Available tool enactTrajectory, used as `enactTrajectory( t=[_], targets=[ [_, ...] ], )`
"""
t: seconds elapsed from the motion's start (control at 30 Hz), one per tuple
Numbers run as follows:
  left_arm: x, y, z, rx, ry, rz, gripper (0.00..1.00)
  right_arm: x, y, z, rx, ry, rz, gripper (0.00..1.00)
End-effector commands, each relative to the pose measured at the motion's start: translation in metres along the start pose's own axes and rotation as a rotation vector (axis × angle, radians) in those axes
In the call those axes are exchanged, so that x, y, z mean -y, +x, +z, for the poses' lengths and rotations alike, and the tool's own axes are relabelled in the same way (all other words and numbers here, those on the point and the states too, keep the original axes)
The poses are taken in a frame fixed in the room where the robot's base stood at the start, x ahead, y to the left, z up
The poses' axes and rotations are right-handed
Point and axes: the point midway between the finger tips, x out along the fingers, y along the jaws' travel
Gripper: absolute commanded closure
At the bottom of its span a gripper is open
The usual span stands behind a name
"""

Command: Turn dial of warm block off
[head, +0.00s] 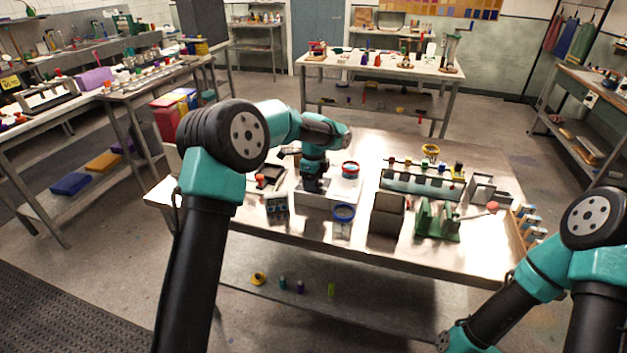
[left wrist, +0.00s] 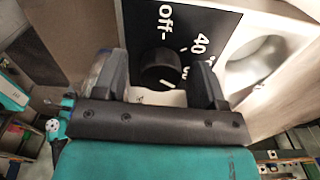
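The warm block (head: 326,203) is a white box near the middle of the table. In the left wrist view its black panel (left wrist: 205,22) carries "Off-", "40" and a partly hidden number. The black round dial (left wrist: 160,67) sits on this panel, with a pale mark near its lower edge; its exact setting is hard to read. My left gripper (left wrist: 160,82) is open, with one finger on each side of the dial and small gaps visible. In the head view the left gripper (head: 312,184) points down at the block. My right gripper is not in view.
Bare table lies along the front right edge.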

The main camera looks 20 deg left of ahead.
Motion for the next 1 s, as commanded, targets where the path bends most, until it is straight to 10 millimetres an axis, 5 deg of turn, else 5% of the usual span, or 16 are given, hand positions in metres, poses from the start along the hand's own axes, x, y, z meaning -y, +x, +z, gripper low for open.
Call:
enactTrajectory(
  t=[0.5,1.0],
  targets=[
    [0.0000,-0.0003,0.0000,0.000,0.000,0.000,0.84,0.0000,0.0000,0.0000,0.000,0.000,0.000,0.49],
    [0.0003,-0.0003,0.0000,0.000,-0.096,0.001,0.84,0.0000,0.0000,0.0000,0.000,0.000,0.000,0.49]
  ],
)
